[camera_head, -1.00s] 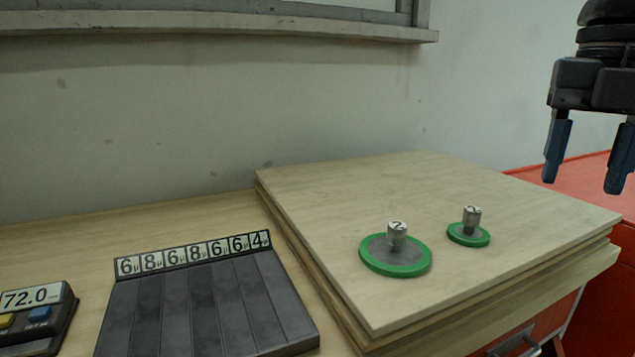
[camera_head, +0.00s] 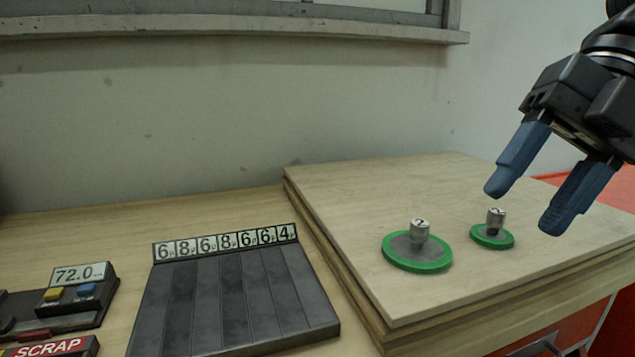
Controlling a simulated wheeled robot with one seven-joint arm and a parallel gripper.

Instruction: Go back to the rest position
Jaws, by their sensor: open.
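My gripper (camera_head: 522,210) is at the upper right of the head view, with two blue fingers spread apart and nothing between them. It points down and to the left, above the right part of the raised wooden board. A larger green-rimmed grey disc (camera_head: 437,264) with a metal knob marked 2 (camera_head: 420,230) lies on the board. A smaller green-rimmed disc (camera_head: 505,241) with its own metal knob (camera_head: 496,217) lies to its right, close to the left fingertip in the picture. The gripper appears apart from both discs.
The wooden board (camera_head: 350,185) is raised above the table. A dark slotted rack (camera_head: 235,300) with a row of number labels stands to its left. A device reading 72.0 (camera_head: 80,275) and a SCRAP sign (camera_head: 50,348) are at the far left. A ledge (camera_head: 240,30) runs along the wall.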

